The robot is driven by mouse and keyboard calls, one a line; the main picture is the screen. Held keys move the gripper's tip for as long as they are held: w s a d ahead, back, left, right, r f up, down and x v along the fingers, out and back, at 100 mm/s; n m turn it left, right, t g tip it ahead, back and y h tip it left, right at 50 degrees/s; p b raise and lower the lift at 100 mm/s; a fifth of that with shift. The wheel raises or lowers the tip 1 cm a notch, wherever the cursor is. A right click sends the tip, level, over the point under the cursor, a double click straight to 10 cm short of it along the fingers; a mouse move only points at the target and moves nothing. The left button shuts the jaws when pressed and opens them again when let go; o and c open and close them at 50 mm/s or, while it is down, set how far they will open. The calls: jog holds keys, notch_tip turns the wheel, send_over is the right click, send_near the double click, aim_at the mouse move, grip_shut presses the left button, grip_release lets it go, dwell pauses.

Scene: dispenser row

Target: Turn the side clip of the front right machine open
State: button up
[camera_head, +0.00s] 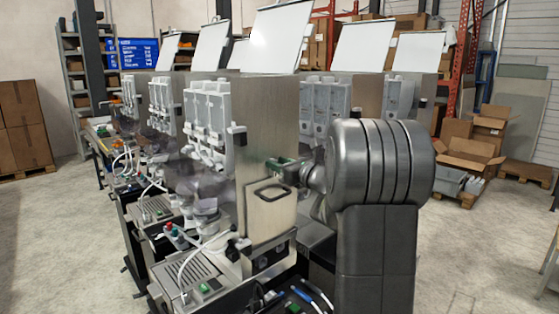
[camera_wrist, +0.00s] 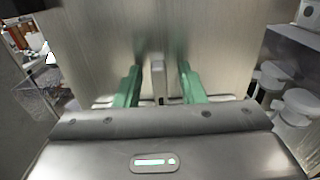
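The front right machine (camera_head: 262,105) is a tall brushed-steel dispenser with its lid raised, and its side wall faces my arm. In the wrist view my gripper (camera_wrist: 158,69) has two green fingers spread apart. A small upright grey piece, seemingly the side clip (camera_wrist: 158,82), stands between them with a gap on each side. The steel wall (camera_wrist: 90,55) fills the background there. In the head view the clip is hidden by my gripper.
More dispensers (camera_head: 165,105) stand in a row to the left and others (camera_head: 325,105) behind. Cables and a drip tray (camera_head: 190,272) lie at the machine's front. Cardboard boxes (camera_head: 470,155) stand at the right. The floor (camera_head: 60,230) at left is clear.

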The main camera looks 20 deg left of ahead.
jog(key=shift+s+r, duration=0.1)
jog(key=shift+s, duration=0.05)
grip_shut()
jog(key=shift+m+b, duration=0.4)
jog(key=m, duration=1.1)
jog(key=m+b, duration=0.1)
jog(key=m, duration=0.5)
jog(key=shift+w+f, duration=0.3)
jog(key=shift+m, duration=0.3)
